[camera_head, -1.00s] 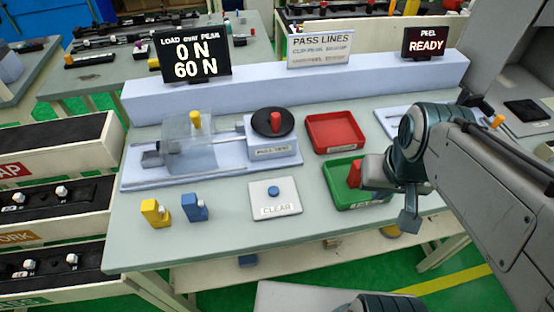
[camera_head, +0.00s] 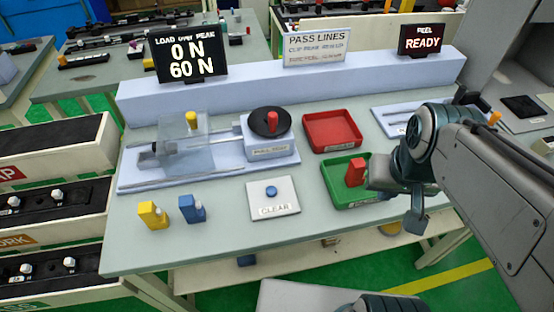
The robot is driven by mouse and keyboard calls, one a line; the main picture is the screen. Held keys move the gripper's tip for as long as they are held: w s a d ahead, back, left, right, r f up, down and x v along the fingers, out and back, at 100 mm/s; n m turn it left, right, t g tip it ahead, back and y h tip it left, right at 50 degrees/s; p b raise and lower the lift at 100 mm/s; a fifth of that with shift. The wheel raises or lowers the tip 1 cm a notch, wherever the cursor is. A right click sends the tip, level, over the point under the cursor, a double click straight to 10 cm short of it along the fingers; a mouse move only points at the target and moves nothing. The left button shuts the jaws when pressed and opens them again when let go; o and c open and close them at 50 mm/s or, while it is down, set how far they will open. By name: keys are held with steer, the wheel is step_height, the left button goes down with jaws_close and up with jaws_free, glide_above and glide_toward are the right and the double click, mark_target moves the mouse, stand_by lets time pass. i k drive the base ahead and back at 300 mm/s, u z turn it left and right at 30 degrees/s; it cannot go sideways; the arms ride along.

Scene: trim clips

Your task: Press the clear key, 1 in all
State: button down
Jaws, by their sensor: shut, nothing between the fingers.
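The clear key is a blue round button (camera_head: 271,192) on a white plate (camera_head: 285,208) marked CLEAR, at the front middle of the bench. The button stands proud and nothing touches it. My gripper (camera_head: 413,223) is at the right, pointing down near the bench's front edge, well to the right of the key and apart from it. It is shut and empty; its fingertips are small and hard to make out. The load display (camera_head: 188,60) at the back left reads 0 N and 60 N.
A green tray (camera_head: 335,192) with a red piece (camera_head: 356,172) lies between key and arm. A red tray (camera_head: 332,131) is behind. Yellow (camera_head: 150,215) and blue (camera_head: 191,210) clips stand left of the key. The pull tester (camera_head: 268,150) is behind it. A sign reads READY (camera_head: 422,42).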

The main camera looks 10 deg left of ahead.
mark_target(271, 190)
steer(key=k, duration=0.8)
steer(key=u, duration=0.7)
steer(key=i, duration=0.5)
